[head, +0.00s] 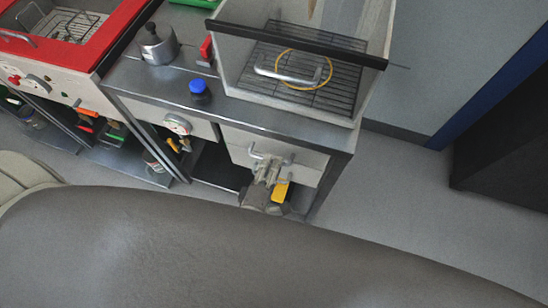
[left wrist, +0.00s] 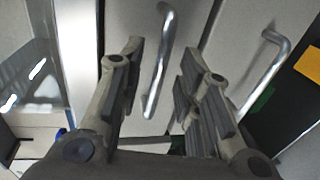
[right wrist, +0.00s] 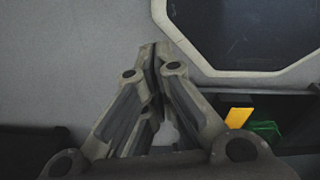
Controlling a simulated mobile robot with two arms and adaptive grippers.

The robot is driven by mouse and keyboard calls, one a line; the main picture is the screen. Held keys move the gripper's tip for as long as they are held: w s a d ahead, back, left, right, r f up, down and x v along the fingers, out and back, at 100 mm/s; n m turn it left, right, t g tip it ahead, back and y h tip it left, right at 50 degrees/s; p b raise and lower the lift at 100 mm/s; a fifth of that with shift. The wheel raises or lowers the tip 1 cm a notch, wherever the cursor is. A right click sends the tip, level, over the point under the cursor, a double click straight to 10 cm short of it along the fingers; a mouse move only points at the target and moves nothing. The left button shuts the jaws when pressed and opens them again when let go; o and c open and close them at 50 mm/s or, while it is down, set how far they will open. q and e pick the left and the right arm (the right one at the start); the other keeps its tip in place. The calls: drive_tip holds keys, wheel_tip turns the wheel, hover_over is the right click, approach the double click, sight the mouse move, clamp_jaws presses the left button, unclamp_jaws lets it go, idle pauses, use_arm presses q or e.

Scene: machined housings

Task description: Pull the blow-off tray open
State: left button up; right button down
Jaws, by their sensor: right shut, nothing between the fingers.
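The blow-off tray appears to be the pale drawer front (head: 310,172) under the glass-hooded box, with a metal bar handle (head: 288,158). My left gripper (head: 266,168) is at this front. In the left wrist view my left gripper (left wrist: 158,75) is open, and a curved metal handle (left wrist: 157,70) shows between its fingers. I cannot tell how deep the handle sits between them. A second bar handle (left wrist: 265,70) is to the right of the fingers on another panel. My right gripper (right wrist: 152,55) is shut and empty in the right wrist view; the head view does not show it.
The glass-hooded box (head: 300,75) with a dark grate stands on the bench above the drawer. A blue-capped jar (head: 199,92), a metal pot (head: 157,45) and a red-topped station (head: 70,50) are to the left. Grey floor (head: 400,190) is open at right.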

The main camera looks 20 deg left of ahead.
use_arm(q)
drive_tip(key=shift+x, duration=1.35)
clamp_jaws()
drive_tip(key=shift+s, duration=0.1)
